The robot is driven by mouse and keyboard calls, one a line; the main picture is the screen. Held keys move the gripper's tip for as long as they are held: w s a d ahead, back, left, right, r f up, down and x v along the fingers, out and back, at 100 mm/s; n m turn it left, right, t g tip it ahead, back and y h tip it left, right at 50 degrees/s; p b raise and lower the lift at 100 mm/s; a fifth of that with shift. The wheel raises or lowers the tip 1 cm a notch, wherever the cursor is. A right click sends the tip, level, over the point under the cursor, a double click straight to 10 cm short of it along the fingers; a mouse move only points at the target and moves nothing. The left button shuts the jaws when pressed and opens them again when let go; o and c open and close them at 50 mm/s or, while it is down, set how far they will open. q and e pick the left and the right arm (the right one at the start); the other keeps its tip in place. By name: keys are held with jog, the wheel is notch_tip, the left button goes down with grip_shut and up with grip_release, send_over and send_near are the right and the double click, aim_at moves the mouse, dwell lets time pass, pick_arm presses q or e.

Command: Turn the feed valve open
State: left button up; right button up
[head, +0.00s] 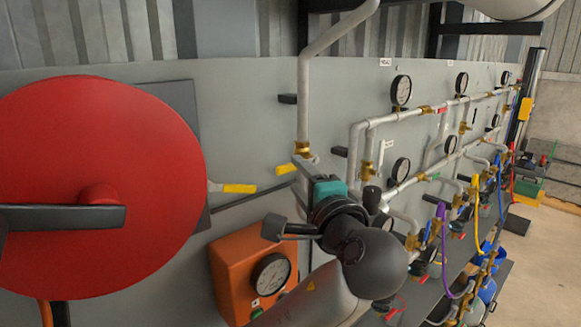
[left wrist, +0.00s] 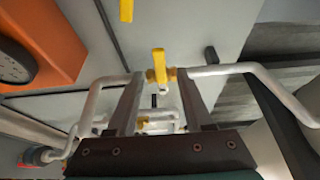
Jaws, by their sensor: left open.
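A brass valve (head: 303,149) with a yellow lever handle (head: 286,168) sits on a grey pipe that comes down the panel; I cannot read a label on it. In the left wrist view a yellow handle (left wrist: 158,62) on a brass valve body (left wrist: 161,77) shows between and just beyond my fingertips. My left gripper (head: 308,170) is open and empty beside this valve, its two fingers (left wrist: 159,80) on either side of the handle's line. Whether a finger touches the pipe is unclear. My right gripper is not in view.
A second yellow handle (head: 240,188) points right, near a big red disc (head: 90,190) with a dark bar. An orange box with a gauge (head: 270,273) is below. Pipes, gauges and hoses crowd the panel to the right. Open floor (head: 545,250) shows at far right.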

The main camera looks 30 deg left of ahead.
aim_at(291, 168)
pick_arm(q)
jog(key=x, duration=0.5)
jog(key=shift+w+a, duration=0.15)
grip_shut()
dwell(1.3)
